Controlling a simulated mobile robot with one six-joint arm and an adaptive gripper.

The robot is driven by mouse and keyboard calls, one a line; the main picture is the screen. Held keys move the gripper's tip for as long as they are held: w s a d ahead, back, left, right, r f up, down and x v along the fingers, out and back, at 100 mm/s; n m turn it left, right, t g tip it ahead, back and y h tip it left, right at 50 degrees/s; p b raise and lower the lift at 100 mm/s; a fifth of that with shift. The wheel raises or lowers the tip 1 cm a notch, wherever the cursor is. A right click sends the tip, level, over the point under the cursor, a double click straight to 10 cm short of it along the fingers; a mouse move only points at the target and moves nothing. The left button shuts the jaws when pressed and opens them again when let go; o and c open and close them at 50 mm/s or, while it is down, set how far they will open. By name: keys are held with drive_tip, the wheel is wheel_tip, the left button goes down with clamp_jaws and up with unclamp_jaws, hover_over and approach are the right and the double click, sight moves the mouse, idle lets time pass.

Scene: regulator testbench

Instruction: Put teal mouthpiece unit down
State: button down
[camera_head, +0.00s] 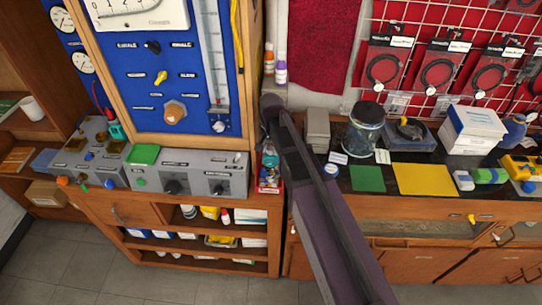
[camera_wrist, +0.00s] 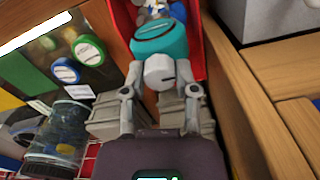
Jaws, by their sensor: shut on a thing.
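In the wrist view, my gripper (camera_wrist: 159,92) is shut on the teal mouthpiece unit (camera_wrist: 160,42). The unit has a wide teal end and a pale grey cylindrical body, which sits between the fingers. It is in front of a red container (camera_wrist: 197,28) with white and blue items in it; whether it touches the container or those items is unclear. In the head view, the red container (camera_head: 262,187) stands in the narrow gap between the blue-panel bench and the dark counter. My arm largely hides the gripper there.
A grey control box (camera_head: 190,178) stands left of the gap. A glass jar (camera_head: 364,130), a green mat (camera_head: 367,179) and a yellow mat (camera_head: 424,179) are on the dark counter to the right. Wooden edges (camera_wrist: 245,95) lie close right of the gripper in the wrist view.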

drive_tip(key=shift+f+b, duration=1.3)
drive_tip(key=shift+f, duration=0.2)
drive_tip(key=shift+w+f, duration=0.2)
drive_tip(key=shift+w, duration=0.05)
drive_tip(key=shift+f, duration=0.1)
drive_tip(key=shift+c, duration=1.9)
unclamp_jaws()
drive_tip(key=shift+b, duration=0.3)
wheel_tip(320, 180, up, 12)
drive_tip(key=p, duration=1.2)
